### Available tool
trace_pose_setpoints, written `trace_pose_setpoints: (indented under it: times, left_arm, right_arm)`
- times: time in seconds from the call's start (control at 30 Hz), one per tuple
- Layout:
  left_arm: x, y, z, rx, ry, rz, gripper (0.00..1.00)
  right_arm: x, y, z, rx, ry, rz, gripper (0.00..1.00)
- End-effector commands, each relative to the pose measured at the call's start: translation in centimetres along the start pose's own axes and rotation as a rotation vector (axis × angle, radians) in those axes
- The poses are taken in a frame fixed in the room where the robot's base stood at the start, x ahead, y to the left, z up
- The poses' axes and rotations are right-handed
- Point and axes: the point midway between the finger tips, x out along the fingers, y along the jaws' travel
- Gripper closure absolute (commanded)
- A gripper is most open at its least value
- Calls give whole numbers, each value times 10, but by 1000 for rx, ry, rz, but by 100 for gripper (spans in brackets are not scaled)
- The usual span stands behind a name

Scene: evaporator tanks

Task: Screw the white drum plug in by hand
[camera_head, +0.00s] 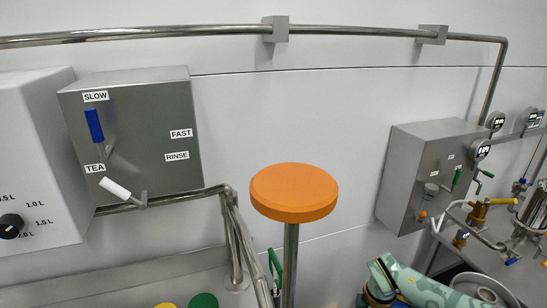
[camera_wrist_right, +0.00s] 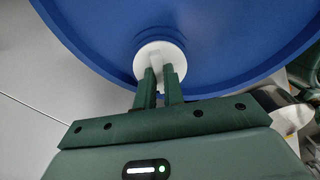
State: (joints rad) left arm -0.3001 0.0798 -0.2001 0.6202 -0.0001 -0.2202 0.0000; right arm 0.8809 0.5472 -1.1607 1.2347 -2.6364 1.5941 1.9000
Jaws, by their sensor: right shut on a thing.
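The white drum plug (camera_wrist_right: 172,52) shows in the right wrist view as a round white disc on the blue drum (camera_wrist_right: 235,45). My right gripper (camera_wrist_right: 159,76) has two dark green fingers shut on the raised grip in the middle of the plug. The plug sits at the drum's blue surface, and I cannot tell how deep its thread is in. The drum and plug do not show in the head view. My left gripper is in neither view.
An orange round disc on a pole (camera_head: 293,190) stands in the middle of the head view. A grey lever box (camera_head: 140,140) hangs on the left wall. A second box (camera_head: 410,165), pipes and brass valves (camera_head: 478,211) are at the right.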

Motion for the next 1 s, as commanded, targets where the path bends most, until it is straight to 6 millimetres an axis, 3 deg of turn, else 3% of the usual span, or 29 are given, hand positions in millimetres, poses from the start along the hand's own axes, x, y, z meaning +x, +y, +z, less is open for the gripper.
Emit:
trace_pose_setpoints:
  times: [0.13, 0.47, 0.73, 1.0]
  left_arm:
    - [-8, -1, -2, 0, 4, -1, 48]
    - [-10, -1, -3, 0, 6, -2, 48]
    - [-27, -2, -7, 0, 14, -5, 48]
    - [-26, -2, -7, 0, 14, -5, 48]
  right_arm:
    - [-1, -1, 1, 97, -1, -2, 100]
    - [-1, -1, 0, 133, -1, -2, 100]
    - [-2, -1, 0, 387, -1, -2, 100]
    - [1, 0, 1, 405, -2, -2, 100]
